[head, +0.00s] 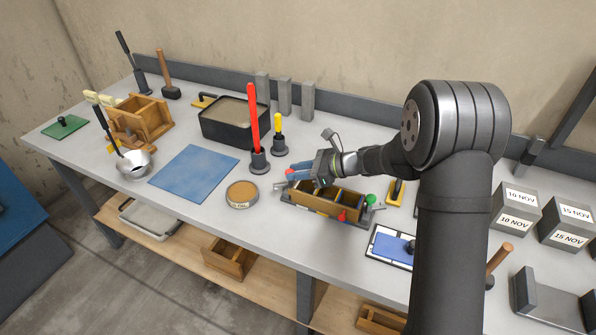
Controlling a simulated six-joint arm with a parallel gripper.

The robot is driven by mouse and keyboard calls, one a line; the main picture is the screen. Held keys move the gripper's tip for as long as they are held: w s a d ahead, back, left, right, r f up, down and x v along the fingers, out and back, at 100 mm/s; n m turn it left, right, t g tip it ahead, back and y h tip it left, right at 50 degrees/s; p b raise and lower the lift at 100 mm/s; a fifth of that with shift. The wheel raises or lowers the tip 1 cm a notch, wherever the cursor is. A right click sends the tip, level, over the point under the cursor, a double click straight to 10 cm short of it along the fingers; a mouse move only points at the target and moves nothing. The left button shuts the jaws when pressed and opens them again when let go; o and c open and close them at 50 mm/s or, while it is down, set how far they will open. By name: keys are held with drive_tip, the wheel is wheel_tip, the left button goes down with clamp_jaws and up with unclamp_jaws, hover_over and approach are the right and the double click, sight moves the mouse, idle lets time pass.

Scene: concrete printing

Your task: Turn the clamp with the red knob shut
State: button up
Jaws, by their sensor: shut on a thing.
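A wooden mould (326,204) with open compartments stands on a dark base near the front edge of the bench. My gripper (292,176) reaches over the mould's back left corner from the right. A small red knob (289,171) shows at its bluish fingertips, and the fingers are shut on it. The fingers and wrist hide most of this clamp, so its angle cannot be told. Another red part (342,215) shows at the mould's front right. A green knob (371,200) stands at its right end.
A round tan-topped tin (241,194) and a red-handled tool (254,125) in a stand are left of the mould. A yellow-handled tool (278,132) stands behind. A blue pad (392,246) lies at front right. A blue sheet (194,173) lies farther left.

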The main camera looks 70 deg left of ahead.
drive_tip(key=shift+h, duration=0.3)
drive_tip(key=n+h, duration=0.1)
drive_tip(key=n+g+h, duration=0.1)
drive_tip(key=n+h, duration=0.1)
drive_tip(key=a+n+g+h, duration=0.1)
drive_tip(key=n+h, duration=0.1)
drive_tip(key=shift+w, duration=0.25)
drive_tip(key=shift+a+n+h, duration=0.25)
drive_tip(key=shift+n+h, duration=1)
drive_tip(key=shift+h, duration=0.2)
drive_tip(key=shift+a+n+h, duration=0.2)
drive_tip(key=shift+n+h, duration=1.05)
drive_tip(key=shift+h, duration=0.2)
drive_tip(key=o, duration=1)
drive_tip(key=shift+c, duration=0.2)
